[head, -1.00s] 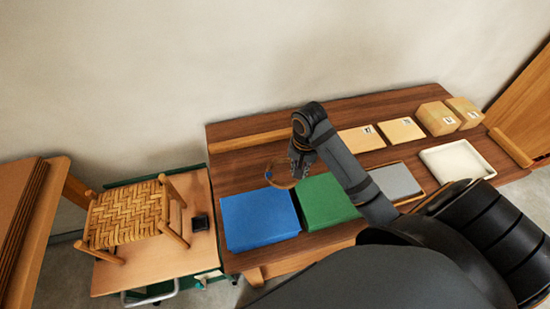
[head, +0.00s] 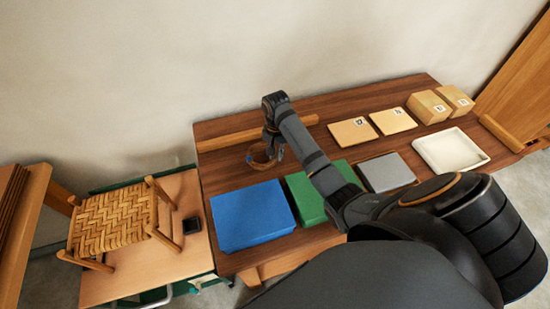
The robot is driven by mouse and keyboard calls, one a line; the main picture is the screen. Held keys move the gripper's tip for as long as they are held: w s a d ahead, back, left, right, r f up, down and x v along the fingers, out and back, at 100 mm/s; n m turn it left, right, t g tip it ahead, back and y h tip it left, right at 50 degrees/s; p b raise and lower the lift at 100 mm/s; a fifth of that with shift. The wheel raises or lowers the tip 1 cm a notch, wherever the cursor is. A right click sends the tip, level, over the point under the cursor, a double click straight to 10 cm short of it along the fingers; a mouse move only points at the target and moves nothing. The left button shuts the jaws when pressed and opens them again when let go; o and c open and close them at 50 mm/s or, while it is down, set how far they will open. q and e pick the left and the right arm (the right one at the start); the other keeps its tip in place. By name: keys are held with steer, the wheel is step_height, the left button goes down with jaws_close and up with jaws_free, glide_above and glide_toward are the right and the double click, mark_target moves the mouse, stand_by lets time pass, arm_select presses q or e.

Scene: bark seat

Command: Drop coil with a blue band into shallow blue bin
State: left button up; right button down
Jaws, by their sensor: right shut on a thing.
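The coil (head: 262,164) is a thin brown loop with a small blue band on its left side. My right gripper (head: 272,150) is shut on it, and the coil hangs from the fingers above the back part of the brown table. The shallow blue bin (head: 252,214) stands at the table's left front. In the picture the coil is just above the bin's back edge, not over its middle. How high the coil is cannot be told. My left gripper is not in view.
A green bin (head: 305,199) stands right of the blue one, partly behind my right arm. Further right are a grey tray (head: 387,172), a white tray (head: 450,149) and several cardboard boxes (head: 428,107). A cart with a woven stool (head: 113,220) stands left of the table.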

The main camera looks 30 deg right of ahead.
steer(key=shift+w+f, duration=0.2)
steer(key=shift+f, duration=0.05)
steer(key=shift+w+f, duration=0.1)
steer(key=shift+f, duration=1.5)
steer(key=shift+f, duration=0.15)
steer(key=c, duration=1.3)
jaws_free()
steer(key=shift+c, duration=0.2)
